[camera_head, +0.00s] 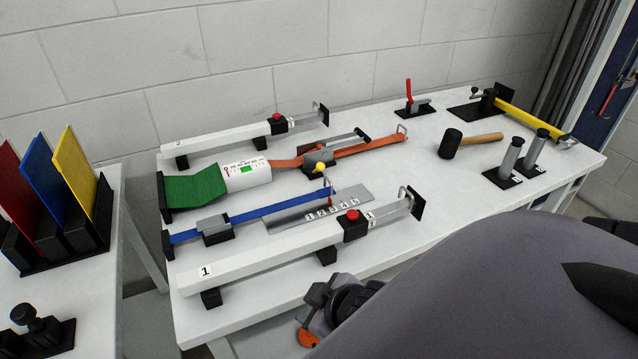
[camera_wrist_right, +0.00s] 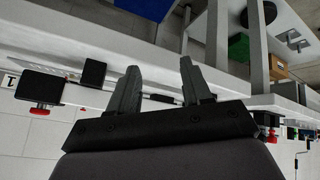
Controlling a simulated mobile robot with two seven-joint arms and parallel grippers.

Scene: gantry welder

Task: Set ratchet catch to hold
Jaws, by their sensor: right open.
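The ratchet is most likely the grey block (camera_head: 319,158) with a yellow knob (camera_head: 321,168) on the orange strap (camera_head: 370,147), mid-table in the head view. A dark-ended lever (camera_head: 350,137) lies just behind it. The catch's setting is too small to tell. In the wrist view my right gripper (camera_wrist_right: 160,86) is open, its two dark fingers apart with nothing between them, near the table edge. In the head view my grey right arm hides the table's front right, and I cannot make out the fingers there. My left gripper is not in view.
White beam 1 (camera_head: 270,254) with a red knob (camera_head: 352,215) runs along the front, between the table's front edge and the ratchet. A second white beam (camera_head: 220,133) lies behind. A blue strap (camera_head: 275,209) and numbered plate (camera_head: 290,216) lie between. A mallet (camera_head: 451,143) lies right.

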